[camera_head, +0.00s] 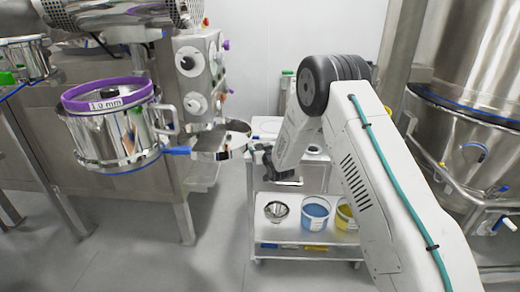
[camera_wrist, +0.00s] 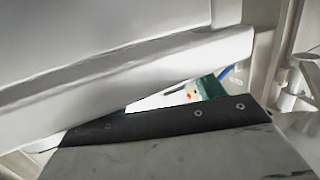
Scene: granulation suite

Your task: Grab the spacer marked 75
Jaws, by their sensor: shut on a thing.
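My gripper (camera_head: 262,158) is the dark end of the arm in the head view, over the left side of the trolley. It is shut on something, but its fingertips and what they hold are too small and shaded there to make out. In the wrist view a dark-edged grey part with screws (camera_wrist: 198,112) fills the bottom, and a broad pale slab (camera_wrist: 140,70) crosses above it. I cannot tell whether the slab is held. I can read no 75 mark in either view, so I cannot pick out that spacer.
A white trolley (camera_head: 300,232) carries a steel bowl (camera_head: 277,212), a blue tub (camera_head: 315,212) and a yellow tub (camera_head: 345,216). A steel drum (camera_head: 115,140) with a purple ring marked 1.0 mm hangs at left. A large steel vessel (camera_head: 465,150) stands at right. Floor is clear at front left.

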